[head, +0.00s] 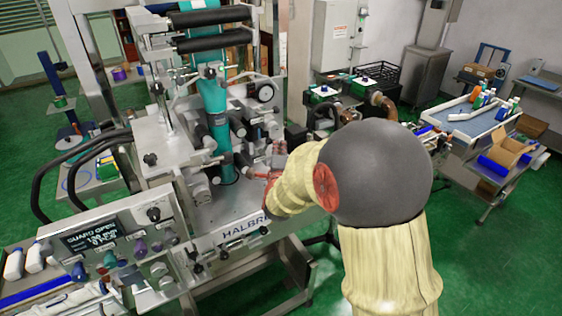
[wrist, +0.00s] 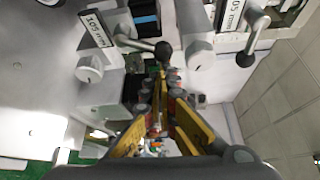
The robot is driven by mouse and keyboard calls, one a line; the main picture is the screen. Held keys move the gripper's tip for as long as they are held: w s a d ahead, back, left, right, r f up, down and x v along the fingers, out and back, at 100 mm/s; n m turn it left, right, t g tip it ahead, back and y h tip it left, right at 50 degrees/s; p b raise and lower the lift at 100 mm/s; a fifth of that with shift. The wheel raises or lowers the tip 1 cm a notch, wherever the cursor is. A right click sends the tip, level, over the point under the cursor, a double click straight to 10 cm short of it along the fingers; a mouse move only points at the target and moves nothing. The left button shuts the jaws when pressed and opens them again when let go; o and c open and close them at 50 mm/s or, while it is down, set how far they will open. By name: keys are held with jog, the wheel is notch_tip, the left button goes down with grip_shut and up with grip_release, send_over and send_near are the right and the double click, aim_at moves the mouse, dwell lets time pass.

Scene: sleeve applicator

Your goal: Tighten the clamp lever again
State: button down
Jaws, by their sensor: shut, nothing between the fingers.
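In the wrist view, a clamp lever (wrist: 140,44) with a black ball knob (wrist: 163,50) sits beside a plate reading 105 mm (wrist: 97,28). A second lever (wrist: 257,28) with a black knob (wrist: 248,60) is at the upper right, beside a similar, partly cut-off plate (wrist: 233,14). I cannot tell which lever is the loose one. My gripper (wrist: 161,96) is shut and empty, its fingers pointing toward the first lever's knob. Contact with the knob cannot be made out. In the head view, my arm hides most of the gripper, beside the sleeve machine (head: 215,205).
The machine's display (head: 92,235) reads GUARD OPEN and 130 mm. A teal web (head: 213,100) runs down through rollers. Metal blocks and posts crowd the space around my fingers. A table with cartons and bottles (head: 485,115) stands at the right, with open green floor around.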

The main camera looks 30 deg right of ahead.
jog(key=n+b, duration=0.1)
jog(key=b, duration=0.2)
jog(key=a+r+n+t+b, duration=0.1)
jog(key=b, duration=0.2)
jog(key=shift+a+h, duration=0.25)
jog(key=shift+h, duration=0.05)
jog(key=shift+r+b, duration=0.1)
jog(key=shift+b, duration=0.35)
jog(key=shift+a, duration=0.1)
